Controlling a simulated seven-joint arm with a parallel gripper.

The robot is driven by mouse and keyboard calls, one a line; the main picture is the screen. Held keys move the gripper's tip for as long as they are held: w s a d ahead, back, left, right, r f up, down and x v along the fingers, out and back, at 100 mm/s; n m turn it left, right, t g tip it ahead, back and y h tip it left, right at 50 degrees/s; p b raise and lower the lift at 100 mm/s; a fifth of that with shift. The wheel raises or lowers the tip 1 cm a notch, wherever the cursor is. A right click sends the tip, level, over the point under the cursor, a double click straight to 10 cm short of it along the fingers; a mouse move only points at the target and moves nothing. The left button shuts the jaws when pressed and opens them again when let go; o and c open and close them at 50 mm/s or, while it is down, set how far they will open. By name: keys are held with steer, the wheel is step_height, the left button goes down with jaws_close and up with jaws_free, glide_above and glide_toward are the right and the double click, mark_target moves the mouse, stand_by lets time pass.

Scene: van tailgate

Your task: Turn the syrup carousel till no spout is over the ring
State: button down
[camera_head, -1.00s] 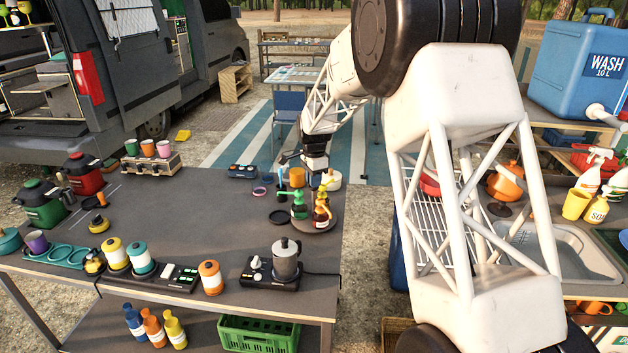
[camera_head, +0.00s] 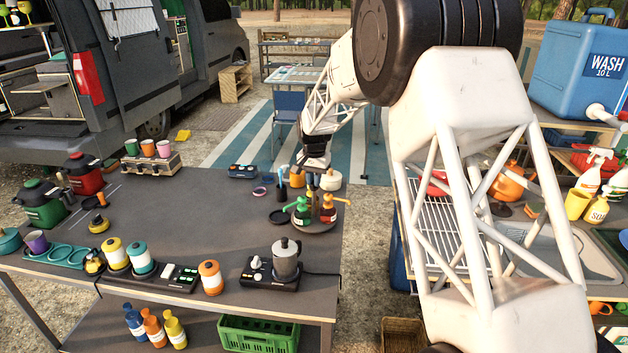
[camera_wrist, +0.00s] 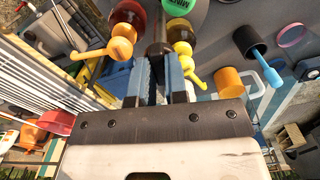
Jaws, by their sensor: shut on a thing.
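The syrup carousel (camera_head: 314,229) is a round grey turntable at the table's right edge. A green-pump bottle (camera_head: 302,214) has its spout pointing left toward a dark round disc (camera_head: 277,217); whether the tip is above it I cannot tell. A red bottle (camera_head: 328,213) has an orange spout pointing right. The wrist view also shows a yellow pump (camera_wrist: 183,50). A thin purple-pink ring (camera_head: 259,193) lies behind, apart from the carousel. I cannot tell which round thing is the task's ring. My gripper (camera_wrist: 159,72) is shut on a dark upright post (camera_wrist: 159,45) between the bottles.
A moka pot (camera_head: 286,260) on a burner stands in front. The table's middle is mostly clear.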

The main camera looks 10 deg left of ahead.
steer(key=shift+n, duration=1.2)
steer(key=c, duration=1.1)
jaws_free()
steer(key=shift+c, duration=0.2)
steer(key=shift+r, duration=3.9)
